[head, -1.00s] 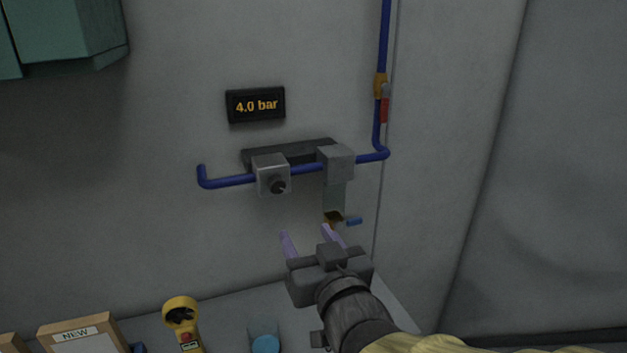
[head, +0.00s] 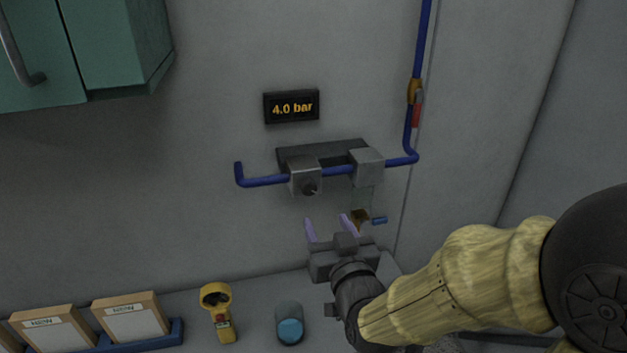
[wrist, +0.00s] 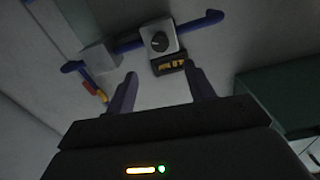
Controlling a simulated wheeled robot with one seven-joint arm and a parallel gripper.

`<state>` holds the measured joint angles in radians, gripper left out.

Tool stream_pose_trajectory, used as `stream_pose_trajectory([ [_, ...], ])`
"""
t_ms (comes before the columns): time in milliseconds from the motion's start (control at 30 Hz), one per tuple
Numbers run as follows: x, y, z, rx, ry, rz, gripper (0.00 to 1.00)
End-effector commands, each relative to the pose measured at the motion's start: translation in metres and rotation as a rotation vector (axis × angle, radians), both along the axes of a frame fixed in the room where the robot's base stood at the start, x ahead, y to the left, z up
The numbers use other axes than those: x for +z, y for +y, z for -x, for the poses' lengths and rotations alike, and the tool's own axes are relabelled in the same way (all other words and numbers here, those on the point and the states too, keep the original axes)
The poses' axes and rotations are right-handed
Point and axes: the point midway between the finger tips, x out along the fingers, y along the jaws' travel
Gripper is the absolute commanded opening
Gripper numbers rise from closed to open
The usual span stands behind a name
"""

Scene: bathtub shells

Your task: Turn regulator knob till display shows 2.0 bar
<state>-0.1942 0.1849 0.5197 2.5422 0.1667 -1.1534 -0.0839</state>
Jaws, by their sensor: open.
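The display (head: 292,106) on the wall reads 4.0 bar. The regulator is a grey block on the blue pipe, with a dark round knob (head: 310,188) on its front. The knob also shows in the wrist view (wrist: 159,42), beyond my fingers, with the display (wrist: 168,65) beside it. My gripper (head: 330,224) is open and empty, below the knob and apart from it. Its two purple fingers point toward the wall. In the wrist view the gap between the fingertips (wrist: 162,76) lies short of the knob.
A second grey block (head: 366,167) sits on the blue pipe right of the regulator, with a brass fitting and blue lever (head: 379,220) below. A yellow handheld device (head: 217,312), a cup with blue contents (head: 290,330) and framed boxes (head: 131,318) stand on the counter. A green cabinet (head: 120,45) hangs upper left.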

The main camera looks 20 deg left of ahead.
Motion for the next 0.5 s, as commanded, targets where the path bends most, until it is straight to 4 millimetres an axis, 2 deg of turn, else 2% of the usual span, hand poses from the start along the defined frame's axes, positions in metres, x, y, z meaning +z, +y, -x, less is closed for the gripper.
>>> stream_pose_trajectory([
  [200,0.003,0.004,-0.004,-0.003,0.005,0.004,0.54],
  [500,0.002,0.019,-0.029,-0.003,0.003,0.003,0.54],
])
